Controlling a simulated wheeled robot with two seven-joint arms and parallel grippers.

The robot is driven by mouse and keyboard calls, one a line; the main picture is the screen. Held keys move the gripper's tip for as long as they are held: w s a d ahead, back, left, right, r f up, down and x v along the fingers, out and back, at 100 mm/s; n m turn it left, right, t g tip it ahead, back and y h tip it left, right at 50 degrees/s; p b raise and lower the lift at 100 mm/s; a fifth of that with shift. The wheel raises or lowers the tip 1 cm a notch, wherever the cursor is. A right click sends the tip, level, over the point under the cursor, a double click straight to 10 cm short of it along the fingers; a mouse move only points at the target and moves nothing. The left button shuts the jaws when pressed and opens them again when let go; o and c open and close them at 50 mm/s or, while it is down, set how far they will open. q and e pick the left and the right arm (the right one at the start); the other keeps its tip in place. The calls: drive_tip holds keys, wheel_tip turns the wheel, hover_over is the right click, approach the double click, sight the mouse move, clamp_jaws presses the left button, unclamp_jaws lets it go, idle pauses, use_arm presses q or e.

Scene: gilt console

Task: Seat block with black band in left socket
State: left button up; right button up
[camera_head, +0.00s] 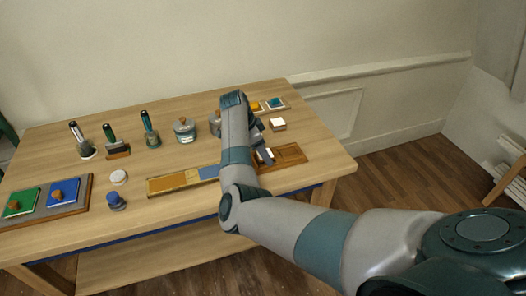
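My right arm reaches in from the lower right and bends up over the table. Its gripper (265,156) seems to be at the small pale and dark shapes beside the forearm, over the left part of a brown wooden socket tray (292,152). The forearm hides much of this, so I cannot tell the finger opening or whether a block is held there. The tray's left side is mostly covered; its right recess shows. A small white-topped block (278,124) stands behind the tray; no black band can be made out on it. My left gripper is out of view.
A long tray with gold and blue sections (180,181) lies left of the arm. Green (22,202) and blue (63,193) pads sit at the far left. Handled tools, a jar (184,130) and a blue knob (116,201) stand around. The table's right end is clear.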

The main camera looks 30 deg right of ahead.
drive_tip(key=shift+s+a+f, duration=0.2)
drive_tip(key=shift+s+f, duration=0.1)
drive_tip(key=shift+f, duration=0.1)
drive_tip(key=b+v, duration=0.4)
drive_tip(key=v, duration=1.4)
drive_tip(key=shift+w+d+b, duration=0.15)
drive_tip(key=shift+w+b, duration=0.15)
drive_tip(key=shift+b, duration=0.1)
drive_tip(key=shift+s, duration=0.1)
